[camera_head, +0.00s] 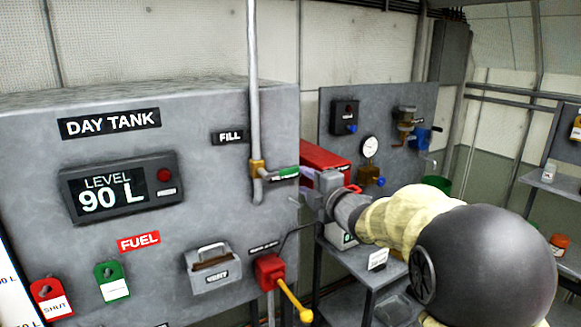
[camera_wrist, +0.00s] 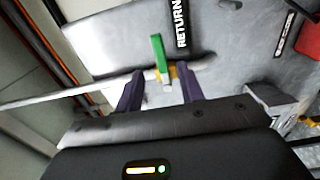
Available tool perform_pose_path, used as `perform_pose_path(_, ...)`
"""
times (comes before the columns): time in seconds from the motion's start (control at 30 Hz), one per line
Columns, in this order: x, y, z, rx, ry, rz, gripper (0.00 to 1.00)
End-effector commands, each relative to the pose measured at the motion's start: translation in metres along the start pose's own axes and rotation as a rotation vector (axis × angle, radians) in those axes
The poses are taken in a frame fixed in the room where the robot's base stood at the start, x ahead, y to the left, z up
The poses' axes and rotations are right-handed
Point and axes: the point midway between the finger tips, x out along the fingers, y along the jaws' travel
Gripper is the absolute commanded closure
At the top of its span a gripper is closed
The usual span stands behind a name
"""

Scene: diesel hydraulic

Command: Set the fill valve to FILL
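The fill valve has a brass body (camera_head: 257,169) on a grey pipe at the day tank's front, and it also shows in the wrist view (camera_wrist: 166,72). Its green handle (camera_wrist: 160,53) points sideways, to the right in the head view, towards the RETURN label (camera_wrist: 181,22). The FILL label (camera_head: 231,137) is on the tank, left of the pipe. My gripper (camera_head: 309,178) is in front of the tank near the handle. In the wrist view its dark fingers (camera_wrist: 160,88) are apart, either side of the valve's line of sight. Contact with the handle cannot be told.
A grey vent box (camera_head: 212,268) and a red valve with a yellow lever (camera_head: 292,298) are on the tank below. The level display (camera_head: 121,188) reads 90 L. The vertical pipe (camera_head: 254,90) rises above the valve. A red box (camera_head: 324,157) stands behind my gripper.

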Motion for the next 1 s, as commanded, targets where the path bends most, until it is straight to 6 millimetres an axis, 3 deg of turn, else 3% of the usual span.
perform_pose_path(0.43,0.072,0.002,0.000,0.000,0.001,0.000,0.62)
perform_pose_path(0.6,0.083,0.001,0.000,0.000,0.001,0.000,0.62)
perform_pose_path(0.87,0.084,0.000,0.000,0.000,0.000,0.000,0.62)
perform_pose_path(1.0,0.083,0.000,0.000,0.000,0.000,0.000,0.87)
